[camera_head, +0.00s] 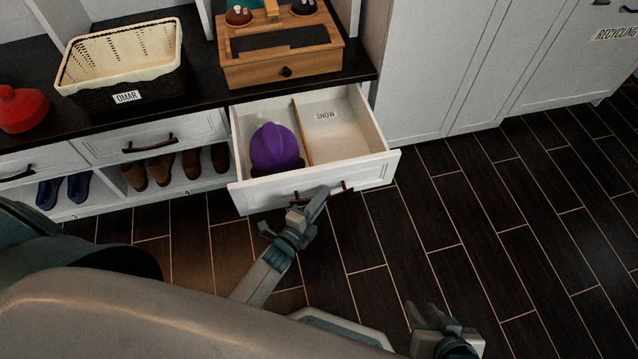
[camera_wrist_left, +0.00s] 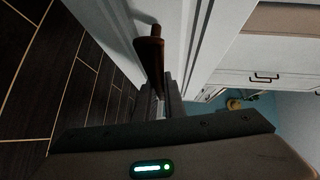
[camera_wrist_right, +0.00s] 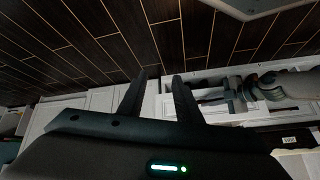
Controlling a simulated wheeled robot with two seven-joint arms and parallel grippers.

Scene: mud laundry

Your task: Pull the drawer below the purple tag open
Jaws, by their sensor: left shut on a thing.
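A white drawer (camera_head: 375,172) stands pulled out from the bench, under the wooden box. It holds a purple rounded item (camera_head: 277,149), a thin wooden divider and a "SNOW" label (camera_head: 325,116). My left gripper (camera_head: 312,203) is at the drawer's front and shut on its dark handle (camera_head: 347,187). In the left wrist view the brown handle (camera_wrist_left: 151,52) runs down between the fingers, close to the white front. My right gripper (camera_head: 428,312) is low over the floor, apart from the drawer; its two fingers (camera_wrist_right: 158,98) are spread and empty. I cannot make out a purple tag.
A wooden box (camera_head: 280,73) and an "OMAR" basket (camera_head: 128,97) stand on the dark bench top. Shoes (camera_head: 160,169) sit in cubbies to the left. Tall white cabinets (camera_head: 440,70) stand to the right. The dark floor (camera_head: 480,210) in front is clear.

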